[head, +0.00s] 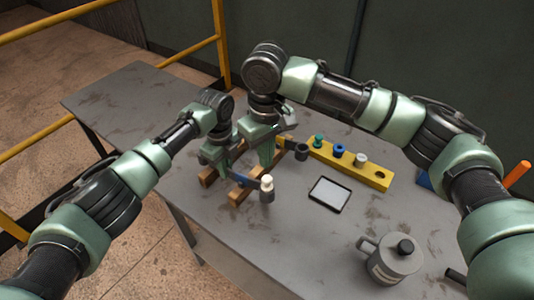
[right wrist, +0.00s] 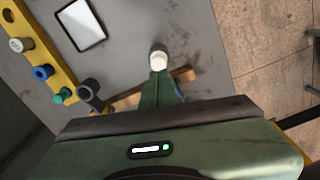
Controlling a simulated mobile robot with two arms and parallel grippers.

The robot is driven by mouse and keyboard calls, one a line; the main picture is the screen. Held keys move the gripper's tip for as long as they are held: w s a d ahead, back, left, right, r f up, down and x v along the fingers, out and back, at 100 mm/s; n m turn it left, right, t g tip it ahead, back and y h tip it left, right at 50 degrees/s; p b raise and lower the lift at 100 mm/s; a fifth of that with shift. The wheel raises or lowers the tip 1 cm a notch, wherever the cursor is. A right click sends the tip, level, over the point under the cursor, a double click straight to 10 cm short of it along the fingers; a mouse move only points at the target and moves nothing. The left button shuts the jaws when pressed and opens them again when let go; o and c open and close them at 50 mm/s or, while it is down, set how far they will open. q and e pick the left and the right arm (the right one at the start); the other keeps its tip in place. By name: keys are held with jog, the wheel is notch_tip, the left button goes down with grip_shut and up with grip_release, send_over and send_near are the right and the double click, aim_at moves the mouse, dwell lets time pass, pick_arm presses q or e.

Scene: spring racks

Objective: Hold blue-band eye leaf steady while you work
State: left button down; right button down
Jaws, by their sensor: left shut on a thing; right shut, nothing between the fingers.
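The blue-band eye leaf (head: 244,180) lies by the wooden blocks (head: 240,196); its grey eye (head: 267,197) has a white-topped pin (head: 267,183) standing in it. The pin also shows in the right wrist view (right wrist: 159,57). My left gripper (head: 221,168) is shut on the leaf's left part, though its fingers partly hide the grip. My right gripper (head: 267,164) is shut and empty, pointing down just behind the eye. Its fingers in the right wrist view (right wrist: 158,84) appear close to the pin; I cannot tell whether they touch.
A yellow rack (head: 375,178) holds green, blue and pale bushes. A dark grey eye (head: 301,151) with a yellow-marked leaf lies behind my right gripper. The table's front middle is clear.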

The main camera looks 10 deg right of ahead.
aim_at(267, 178)
jog(key=n, duration=0.2)
jog(key=shift+d+r+n, duration=0.15)
jog(key=shift+r+n, duration=0.25)
jog(key=shift+f, duration=2.25)
jog(key=shift+f, duration=0.95)
dwell(0.6)
jog(key=shift+r, duration=3.6)
pick_arm(q)
jog(key=c, duration=1.5)
grip_release()
